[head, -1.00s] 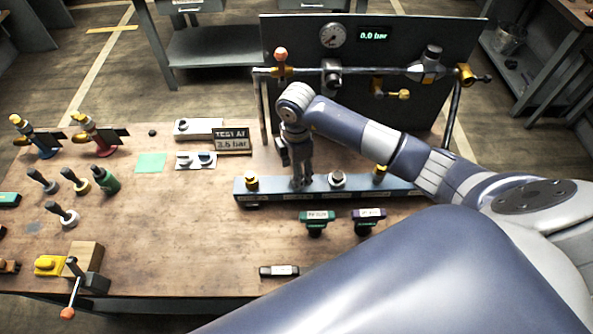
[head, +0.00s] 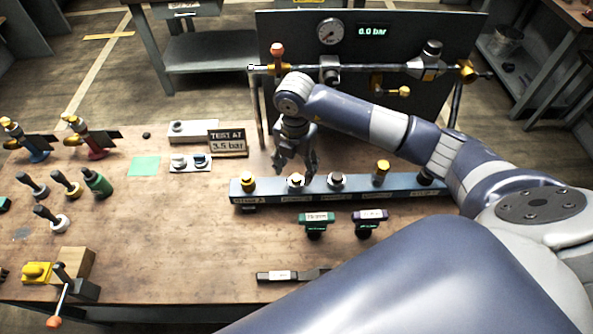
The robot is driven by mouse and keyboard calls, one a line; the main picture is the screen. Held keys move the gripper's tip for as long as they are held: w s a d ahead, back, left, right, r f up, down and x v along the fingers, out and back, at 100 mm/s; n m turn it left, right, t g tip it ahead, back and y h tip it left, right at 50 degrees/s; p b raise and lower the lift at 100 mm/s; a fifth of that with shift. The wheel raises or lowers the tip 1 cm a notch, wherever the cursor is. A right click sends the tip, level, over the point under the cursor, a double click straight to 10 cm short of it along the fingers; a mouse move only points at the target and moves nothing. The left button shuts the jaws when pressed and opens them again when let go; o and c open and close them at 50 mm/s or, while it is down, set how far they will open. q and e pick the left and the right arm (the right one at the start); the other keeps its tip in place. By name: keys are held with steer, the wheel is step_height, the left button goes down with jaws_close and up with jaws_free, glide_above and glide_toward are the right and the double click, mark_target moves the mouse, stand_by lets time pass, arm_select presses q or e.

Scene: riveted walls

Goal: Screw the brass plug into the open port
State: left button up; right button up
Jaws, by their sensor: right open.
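My right gripper (head: 297,167) is open above the second fitting from the left on the blue-grey rail (head: 265,199). That fitting (head: 295,181) has a pale top and stands between and just below the fingers, with nothing seen lifted. Two brass-coloured pieces stand upright in the rail: one at the left end (head: 247,183) and a taller one (head: 381,172) right of the middle. I cannot tell which brass piece is the plug or which port is open. My left gripper is not in view.
Behind the rail stands a panel with a gauge (head: 330,32), a 0.0 bar display (head: 372,31) and a pipe (head: 305,69) with valves. A "TEST AT 3.5 bar" sign (head: 228,143) stands left.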

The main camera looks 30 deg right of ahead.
steer(key=n+b, duration=0.2)
steer(key=n, duration=0.2)
steer(key=shift+f, duration=0.2)
steer(key=n+b, duration=0.2)
steer(key=n, duration=0.1)
steer(key=shift+s+d+n, duration=0.1)
steer(key=shift+n, duration=0.2)
steer(key=shift+r+n+b, duration=0.1)
steer(key=shift+n+b, duration=0.5)
steer(key=shift+n, duration=0.3)
steer(key=shift+r, duration=0.1)
